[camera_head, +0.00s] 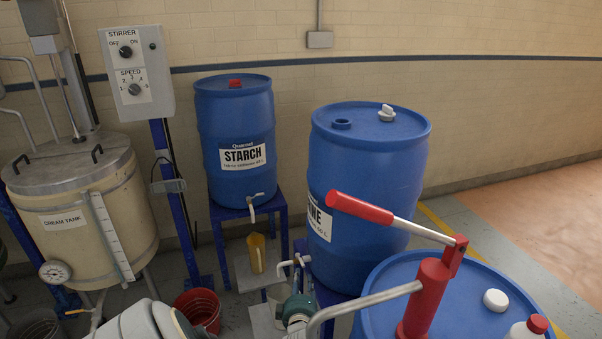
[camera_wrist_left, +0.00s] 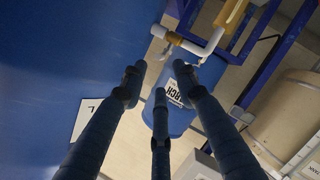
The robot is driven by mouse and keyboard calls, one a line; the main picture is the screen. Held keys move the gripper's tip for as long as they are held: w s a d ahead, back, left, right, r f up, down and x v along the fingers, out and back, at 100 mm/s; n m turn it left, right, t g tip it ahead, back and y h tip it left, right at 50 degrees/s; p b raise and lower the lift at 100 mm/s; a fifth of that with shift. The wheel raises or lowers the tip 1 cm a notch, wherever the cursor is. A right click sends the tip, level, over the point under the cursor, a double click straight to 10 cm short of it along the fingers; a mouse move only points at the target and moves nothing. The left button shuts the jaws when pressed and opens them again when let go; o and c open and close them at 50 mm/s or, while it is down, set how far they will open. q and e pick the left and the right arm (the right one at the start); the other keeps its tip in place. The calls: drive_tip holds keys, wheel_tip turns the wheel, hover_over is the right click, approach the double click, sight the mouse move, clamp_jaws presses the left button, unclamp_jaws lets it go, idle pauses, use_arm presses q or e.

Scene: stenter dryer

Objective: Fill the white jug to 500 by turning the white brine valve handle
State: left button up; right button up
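The white brine valve handle (camera_head: 294,262) sits on the tap low on the front of the blue brine barrel (camera_head: 372,150). In the left wrist view the white tap piping (camera_wrist_left: 206,44) lies just beyond my fingertips. My left gripper (camera_head: 298,304) is just below the tap in the head view, partly hidden by a grey pipe. In the left wrist view its dark fingers (camera_wrist_left: 160,82) are spread with nothing between them. A pale shape, perhaps the white jug (camera_head: 278,292), shows beside the gripper, mostly hidden; its level cannot be read. My right gripper is not in view.
A yellow jug (camera_head: 256,254) stands under the starch barrel's tap (camera_head: 254,203). A red hand pump (camera_head: 428,295) on a nearer blue barrel (camera_head: 500,270) rises at the right front. The cream tank (camera_head: 75,205) and a red bucket (camera_head: 198,309) are at the left.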

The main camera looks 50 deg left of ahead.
use_arm(q)
drive_tip(key=b+x, duration=0.6)
drive_tip(key=x, duration=0.2)
drive_tip(key=shift+w+a+f+b, duration=0.1)
drive_tip(key=shift+w+a+b, duration=0.05)
drive_tip(key=shift+b, duration=0.2)
drive_tip(key=shift+c, duration=0.2)
idle(0.3)
clamp_jaws()
drive_tip(key=shift+f, duration=0.2)
idle(0.4)
